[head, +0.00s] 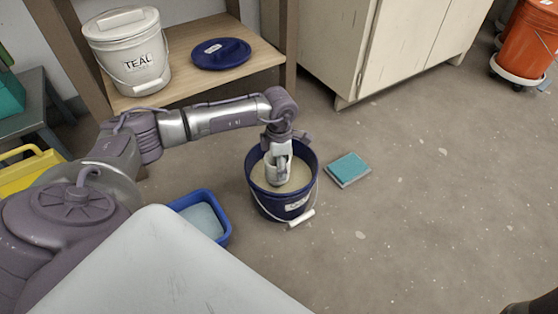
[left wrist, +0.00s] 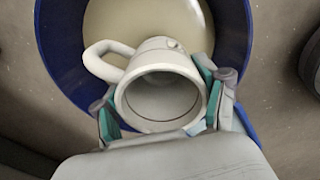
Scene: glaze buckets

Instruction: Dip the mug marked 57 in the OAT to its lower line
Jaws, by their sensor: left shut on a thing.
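My left gripper (head: 279,150) is shut on a white mug (head: 277,172) and holds it inside the mouth of a dark blue bucket (head: 274,205). In the left wrist view the mug (left wrist: 161,88) shows its open rim toward the camera, its handle at upper left, between the two fingers (left wrist: 165,105). The bucket holds pale beige glaze (head: 297,177). I cannot tell whether the mug's base touches the glaze. The bucket's label is too small to read, and no number or line on the mug can be made out. My right gripper is not in view.
A white bucket marked TEAL (head: 137,62) and a blue lid (head: 221,53) are on a wooden shelf (head: 182,80). A blue tub (head: 204,216) stands left of the dark blue bucket, a teal sponge-like block (head: 348,169) right of it. An orange bucket (head: 529,42) is far right.

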